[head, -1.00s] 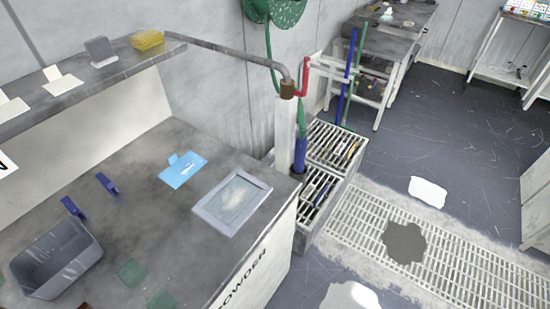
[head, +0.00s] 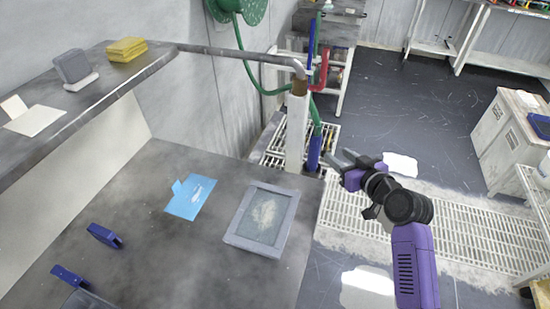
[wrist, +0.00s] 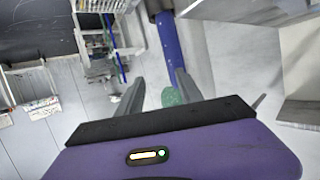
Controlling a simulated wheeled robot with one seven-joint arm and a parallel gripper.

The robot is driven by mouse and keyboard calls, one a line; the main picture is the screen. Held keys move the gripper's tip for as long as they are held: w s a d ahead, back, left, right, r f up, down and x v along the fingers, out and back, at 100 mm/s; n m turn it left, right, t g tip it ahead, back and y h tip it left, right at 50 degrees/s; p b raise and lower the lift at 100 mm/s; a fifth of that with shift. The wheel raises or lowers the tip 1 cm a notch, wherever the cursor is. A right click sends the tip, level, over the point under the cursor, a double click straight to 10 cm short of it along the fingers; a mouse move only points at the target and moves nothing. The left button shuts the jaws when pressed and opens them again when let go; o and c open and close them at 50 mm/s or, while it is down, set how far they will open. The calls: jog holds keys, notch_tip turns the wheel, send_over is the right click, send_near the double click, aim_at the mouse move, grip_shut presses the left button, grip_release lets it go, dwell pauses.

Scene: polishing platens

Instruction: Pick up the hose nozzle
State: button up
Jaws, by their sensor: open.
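The hose nozzle (head: 314,152) is a blue tube at the end of a green hose. In the head view it stands upright close beside the pale post at the bench's right corner. My gripper (head: 341,157) is open and empty just to its right, fingers pointing toward it. In the wrist view the blue nozzle (wrist: 169,42) runs down toward the space between the two fingers of my gripper (wrist: 159,88). I cannot tell how far beyond the fingertips it is.
The grey bench (head: 150,225) carries a framed tray (head: 235,240), a blue card (head: 190,197) and blue clips. A grey pipe (head: 235,53) runs above the nozzle to the post (head: 297,135). A floor grate (head: 460,235) lies to the right.

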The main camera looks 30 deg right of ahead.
aim_at(317, 157)
jog(key=shift+n+g+y, duration=0.4)
jog(key=shift+n+y, duration=0.3)
jog(key=shift+w+a+f+p, duration=0.25)
jog(key=shift+w+f, duration=0.65)
jog(key=shift+w, duration=0.25)
jog(key=shift+w+a+f+p, duration=0.15)
jog(key=shift+w+a+f, duration=0.1)
jog(key=shift+w+f, duration=0.8)
jog(key=shift+w+a+f+p, duration=0.25)
jog(key=shift+w+f, duration=0.5)
jog(key=shift+w, duration=0.55)
grip_shut()
